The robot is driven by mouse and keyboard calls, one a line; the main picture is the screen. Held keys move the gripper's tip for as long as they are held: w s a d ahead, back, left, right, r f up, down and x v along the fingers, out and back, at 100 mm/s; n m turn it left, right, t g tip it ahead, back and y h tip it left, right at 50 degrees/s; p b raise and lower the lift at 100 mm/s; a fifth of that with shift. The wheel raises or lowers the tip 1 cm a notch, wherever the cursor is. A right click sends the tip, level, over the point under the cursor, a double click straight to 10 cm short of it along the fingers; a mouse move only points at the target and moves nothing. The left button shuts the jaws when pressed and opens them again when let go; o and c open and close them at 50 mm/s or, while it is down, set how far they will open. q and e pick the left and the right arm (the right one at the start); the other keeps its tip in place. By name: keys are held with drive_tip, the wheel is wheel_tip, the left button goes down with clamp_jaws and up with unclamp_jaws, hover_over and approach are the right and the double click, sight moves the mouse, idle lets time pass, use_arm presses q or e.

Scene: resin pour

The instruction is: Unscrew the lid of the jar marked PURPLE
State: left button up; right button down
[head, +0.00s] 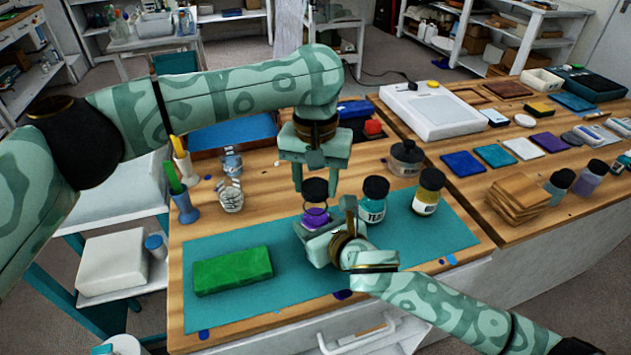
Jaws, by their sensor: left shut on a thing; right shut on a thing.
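The jar with purple contents (316,218) stands at the middle of the teal mat (228,299); its marking is not readable here. My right gripper (325,222) is shut around the jar's body from the front and hides its lower part. Its black lid (314,189) is above the purple part, between the fingers of my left gripper (315,184), which points straight down and is shut on it. I cannot tell whether the lid is still seated on the neck or slightly raised.
A green block (232,270) lies at the mat's left.

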sight(316, 186)
use_arm(q)
wheel_tip(316, 186, up, 4)
drive_tip(key=shift+f, duration=0.15)
use_arm(e)
drive_tip(key=c, duration=0.6)
unclamp_jaws()
